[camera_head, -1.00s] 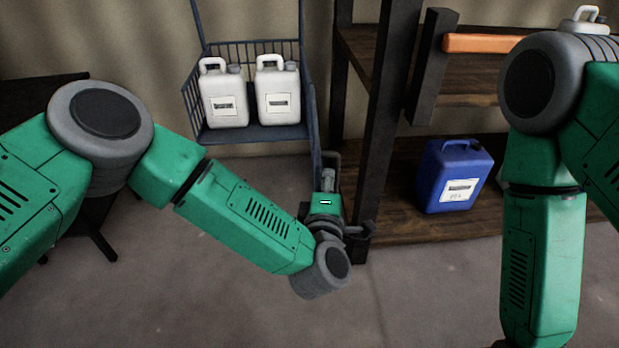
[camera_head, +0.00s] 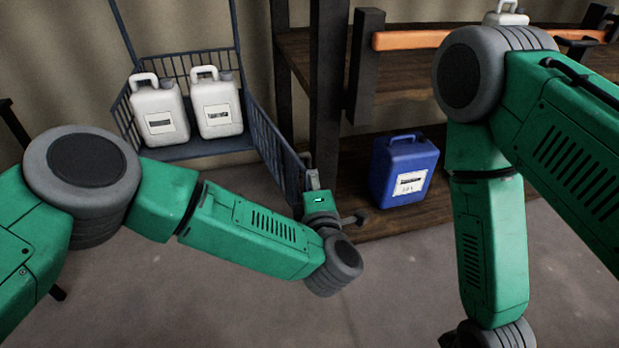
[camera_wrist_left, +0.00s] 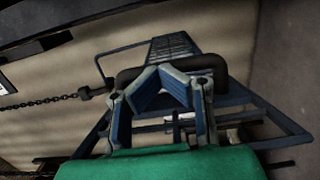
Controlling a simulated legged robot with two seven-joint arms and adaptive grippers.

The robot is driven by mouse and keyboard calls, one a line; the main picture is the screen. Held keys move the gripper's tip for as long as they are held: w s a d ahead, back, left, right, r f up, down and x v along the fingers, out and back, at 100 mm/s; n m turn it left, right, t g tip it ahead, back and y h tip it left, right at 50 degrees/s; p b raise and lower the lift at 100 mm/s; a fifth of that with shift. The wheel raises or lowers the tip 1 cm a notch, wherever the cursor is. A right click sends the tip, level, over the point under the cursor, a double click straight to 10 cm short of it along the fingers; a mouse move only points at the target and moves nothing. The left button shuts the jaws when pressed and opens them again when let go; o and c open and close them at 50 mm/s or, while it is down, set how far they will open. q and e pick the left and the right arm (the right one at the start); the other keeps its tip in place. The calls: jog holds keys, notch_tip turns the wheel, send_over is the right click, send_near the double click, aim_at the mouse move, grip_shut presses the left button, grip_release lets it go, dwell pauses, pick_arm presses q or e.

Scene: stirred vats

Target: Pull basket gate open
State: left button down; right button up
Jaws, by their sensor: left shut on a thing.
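The blue metal basket (camera_head: 190,149) hangs at the left in the head view, with two white jugs (camera_head: 160,112) (camera_head: 217,106) on its floor. Its gate (camera_head: 273,150) is the blue barred panel at the basket's right side, standing out at an angle toward me. My left gripper (camera_head: 312,180) is at the gate's near end, small and partly hidden by its own wrist. In the left wrist view its fingers (camera_wrist_left: 162,84) are closed around a dark handle (camera_wrist_left: 215,68), with blue bars behind. My right arm reaches down at the right; its gripper is outside the frame.
A dark wooden shelf rack (camera_head: 325,100) stands right beside the gate. A blue jug (camera_head: 404,170) is on its lower shelf, and an orange bar (camera_head: 425,39) crosses above. A chain (camera_wrist_left: 40,102) runs left in the wrist view. The floor (camera_head: 400,290) in front is clear.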

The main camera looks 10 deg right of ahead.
pick_arm(q)
jog(key=s, duration=1.2)
jog(key=s+a+f+m+g+h+p, duration=0.25)
jog(key=s+a+f+m+g, duration=0.2)
jog(key=a+f+m, duration=0.3)
jog(key=s+a+f+m+g+h+p, duration=0.2)
jog(key=s+a+f+m+g+p, duration=0.1)
jog(key=a+f+m+g, duration=0.35)
pick_arm(e)
notch_tip(320, 180, up, 8)
jog(key=p, duration=0.3)
jog(key=shift+d+r, duration=0.2)
jog(key=shift+r, duration=0.05)
pick_arm(q)
jog(key=s+a+m+g+y, duration=0.2)
jog(key=s+a, duration=0.6)
jog(key=a, duration=0.4)
jog(key=s+a+r+m+g+y, duration=0.1)
jog(key=s+a+m+g+y, duration=0.1)
jog(key=s+a, duration=0.5)
jog(key=a+g+y, duration=0.1)
jog(key=a+g, duration=0.1)
jog(key=a, duration=0.2)
jog(key=shift+s+a+r, duration=0.3)
jog(key=shift+s+a, duration=0.05)
pick_arm(e)
jog(key=shift+w, duration=0.15)
jog(key=shift+c, duration=0.7)
